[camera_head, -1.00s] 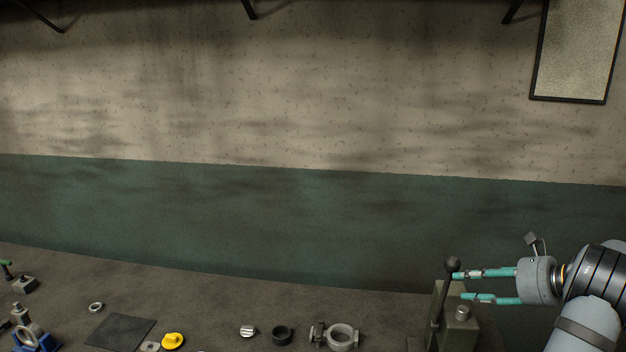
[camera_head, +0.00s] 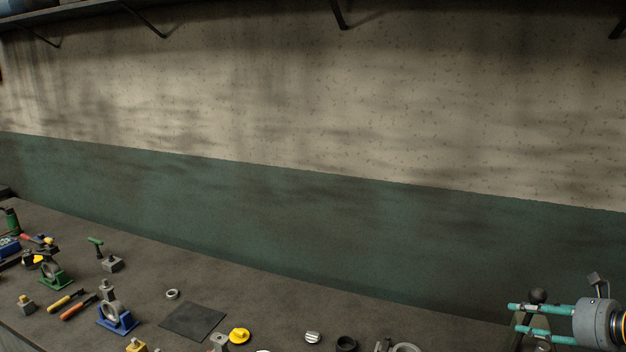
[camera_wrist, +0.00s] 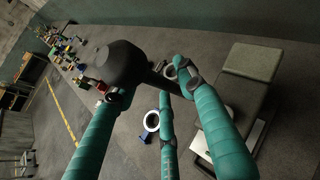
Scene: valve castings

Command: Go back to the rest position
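My gripper (camera_head: 516,320) is at the lower right of the head view, its teal fingers spread and pointing left. In the wrist view my gripper (camera_wrist: 150,82) shows separate teal fingers with nothing clearly held between them. A black ball knob (camera_head: 538,296) on a lever shows just above the upper finger in the head view. In the wrist view the knob (camera_wrist: 108,64) looms large near the left fingertip; I cannot tell whether they touch. The lever's grey-green block (camera_wrist: 250,62) is at the right of the wrist view. In the head view the fingers partly hide the lever.
The bench (camera_head: 262,290) holds a dark mat (camera_head: 193,321), a yellow part (camera_head: 239,335), a ribbed cap (camera_head: 313,337), a black ring (camera_head: 346,344) and a blue stand (camera_head: 118,318). Several tools and fixtures crowd its left end. The wall (camera_head: 330,120) is behind.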

